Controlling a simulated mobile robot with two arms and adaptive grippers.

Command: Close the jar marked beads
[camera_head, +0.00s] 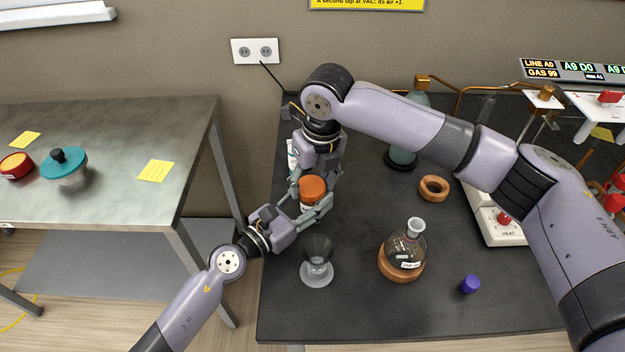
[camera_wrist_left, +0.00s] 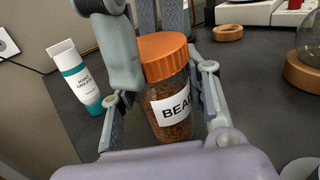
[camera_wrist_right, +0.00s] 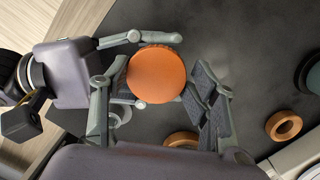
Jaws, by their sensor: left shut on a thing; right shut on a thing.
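The jar marked beads (camera_head: 310,207) stands upright near the left edge of the dark bench, with an orange lid (camera_head: 312,188) on its mouth. In the left wrist view its label (camera_wrist_left: 174,107) reads "BEA" and brown contents show below; the lid (camera_wrist_left: 163,55) looks level. I cannot tell how tight the lid is. My left gripper (camera_head: 303,213) is shut on the jar's body, one finger on each side. My right gripper (camera_head: 316,179) comes from above and is shut on the lid, which shows round between its fingers in the right wrist view (camera_wrist_right: 156,74).
A grease tube (camera_wrist_left: 76,77) stands close behind the jar. A glass funnel (camera_head: 317,262) is in front of it. To the right are a flask on a cork ring (camera_head: 404,250), an empty ring (camera_head: 434,188), a purple cap (camera_head: 470,284) and a hotplate (camera_head: 497,222).

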